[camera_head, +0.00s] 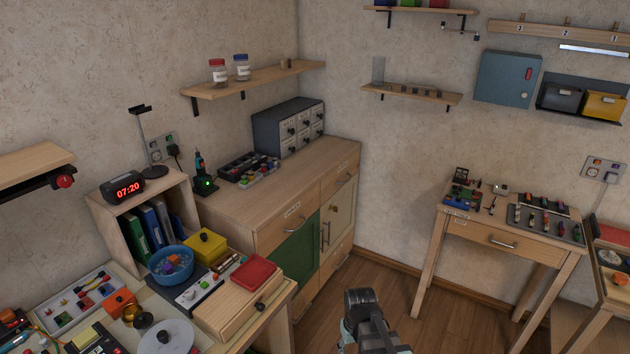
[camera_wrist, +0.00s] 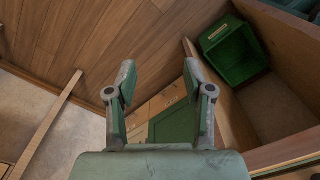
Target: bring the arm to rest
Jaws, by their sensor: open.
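My gripper (camera_wrist: 160,85) shows in the wrist view with its two fingers spread apart and nothing between them. Beyond the fingers are the wooden floor (camera_wrist: 80,35) and part of a wooden cabinet. In the head view, part of my arm (camera_head: 368,325) shows at the bottom, right of the near workbench and in front of the cabinet (camera_head: 275,205) with the green door. I cannot make out the fingertips in the head view.
The near workbench carries a wooden box with a red top (camera_head: 252,272) and a blue bowl (camera_head: 170,264). A small table (camera_head: 490,235) with tools stands at the right. A green bin (camera_wrist: 232,50) lies inside an open wooden compartment. Floor between cabinet and small table is clear.

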